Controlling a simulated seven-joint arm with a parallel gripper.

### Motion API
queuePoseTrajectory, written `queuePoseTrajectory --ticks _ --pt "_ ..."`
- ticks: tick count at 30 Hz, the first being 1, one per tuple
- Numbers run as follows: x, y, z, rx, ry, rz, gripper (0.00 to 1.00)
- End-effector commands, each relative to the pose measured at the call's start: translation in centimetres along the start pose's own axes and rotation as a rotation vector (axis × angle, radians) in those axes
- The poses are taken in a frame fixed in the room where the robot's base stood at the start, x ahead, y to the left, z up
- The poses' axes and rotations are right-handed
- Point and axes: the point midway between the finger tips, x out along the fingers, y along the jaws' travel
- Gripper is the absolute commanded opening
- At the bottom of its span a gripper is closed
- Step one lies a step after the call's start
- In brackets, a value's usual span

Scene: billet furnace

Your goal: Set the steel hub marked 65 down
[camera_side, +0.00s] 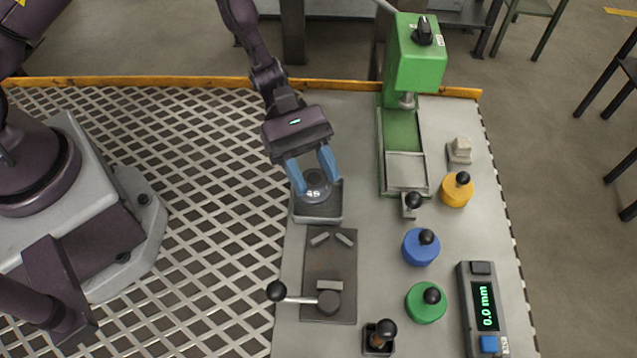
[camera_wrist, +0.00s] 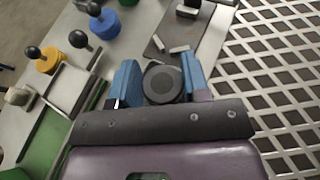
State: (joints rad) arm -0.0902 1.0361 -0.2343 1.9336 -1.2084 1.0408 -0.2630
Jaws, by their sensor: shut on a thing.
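My gripper (camera_side: 316,184) is shut on a dark grey steel hub (camera_side: 315,190), with a blue finger on each side of it. The hub bears a small white two-digit mark, too small to read surely. It is at a grey square tray (camera_side: 318,218) near the left of the bench; I cannot tell whether it touches the tray. In the wrist view, the round hub (camera_wrist: 163,84) sits between the blue fingers of my gripper (camera_wrist: 158,76), and its mark does not show.
A dark plate (camera_side: 330,255) with stop blocks and a black-knobbed lever clamp lies in front. A green press (camera_side: 415,65) stands behind right. Yellow (camera_side: 456,192), blue (camera_side: 420,248) and green (camera_side: 426,302) knobbed pieces and a gauge reading 0.0 mm (camera_side: 483,308) are at right.

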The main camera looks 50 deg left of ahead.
Motion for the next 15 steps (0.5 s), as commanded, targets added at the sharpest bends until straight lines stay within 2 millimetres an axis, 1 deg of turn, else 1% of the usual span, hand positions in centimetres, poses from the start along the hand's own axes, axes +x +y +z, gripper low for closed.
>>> queuePoseTrajectory --ticks 4,6,9,12,15 --pt "0.7 0.8 -0.9 0.0 -0.002 -0.001 0.0" --pt "1.1 0.7 -1.9 -0.004 -0.003 -0.001 0.0" --pt "1.6 0.7 -3.0 -0.001 -0.003 0.0 0.0" --pt "1.7 0.8 -3.5 0.001 -0.002 0.001 0.0" --pt "1.7 0.8 -3.5 0.002 -0.002 0.001 0.0"
